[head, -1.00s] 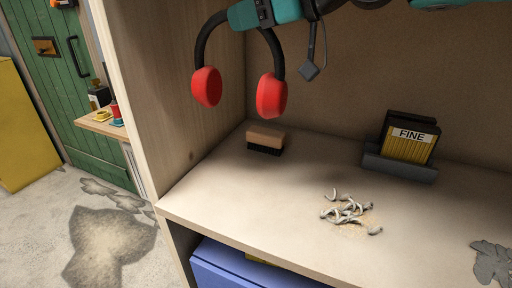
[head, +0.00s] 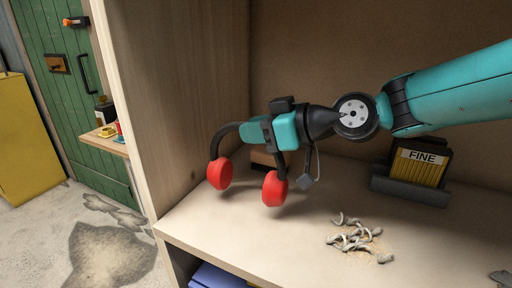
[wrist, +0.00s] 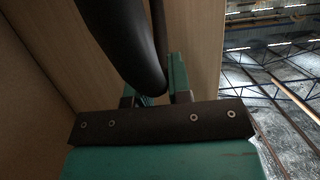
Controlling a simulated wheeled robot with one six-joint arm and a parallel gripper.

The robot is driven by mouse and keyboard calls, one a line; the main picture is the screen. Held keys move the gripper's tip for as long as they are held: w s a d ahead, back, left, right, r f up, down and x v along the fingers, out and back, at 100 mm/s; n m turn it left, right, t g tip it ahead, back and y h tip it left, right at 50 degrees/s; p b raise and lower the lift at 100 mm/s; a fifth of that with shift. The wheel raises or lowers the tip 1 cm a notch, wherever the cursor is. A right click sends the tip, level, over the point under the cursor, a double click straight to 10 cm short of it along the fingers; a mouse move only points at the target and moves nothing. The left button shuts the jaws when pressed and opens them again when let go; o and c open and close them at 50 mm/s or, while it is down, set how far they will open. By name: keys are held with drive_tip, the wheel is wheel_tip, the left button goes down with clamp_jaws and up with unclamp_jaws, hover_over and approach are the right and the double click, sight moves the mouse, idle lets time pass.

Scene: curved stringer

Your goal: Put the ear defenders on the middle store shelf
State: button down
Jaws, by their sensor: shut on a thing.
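The ear defenders (head: 275,188) have two red cups and a black headband. My gripper (head: 256,132) is shut on the headband, and the cups hang down just above the shelf board (head: 300,235); I cannot tell whether they touch it. In the wrist view the black headband (wrist: 125,45) passes between the teal fingers of my gripper (wrist: 153,95). The shelf board is pale wood, with an upright side panel at its left.
A brush (head: 262,160) on the shelf is mostly hidden behind my gripper and the ear defenders. Grey curled scraps (head: 352,236) lie at the front middle. A holder marked FINE (head: 418,165) stands at the back right. A blue box (head: 215,277) sits below the board.

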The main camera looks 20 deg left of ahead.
drive_tip(key=shift+f, duration=1.9)
drive_tip(key=c, duration=1.1)
unclamp_jaws()
drive_tip(key=shift+o, duration=0.2)
drive_tip(key=w+b+v, duration=0.1)
drive_tip(key=b+v, duration=0.1)
drive_tip(key=v, duration=1)
drive_tip(key=s+d+f+m+g+h, duration=0.1)
drive_tip(key=s+d+f+m+h, duration=0.3)
drive_tip(key=s+d, duration=0.65)
drive_tip(key=s+d+f+m+h, duration=0.3)
drive_tip(key=s+d+m+h, duration=0.3)
drive_tip(key=s+d, duration=0.45)
wheel_tip(320, 180, up, 12)
drive_tip(key=p, duration=1.2)
drive_tip(key=shift+w+r, duration=0.2)
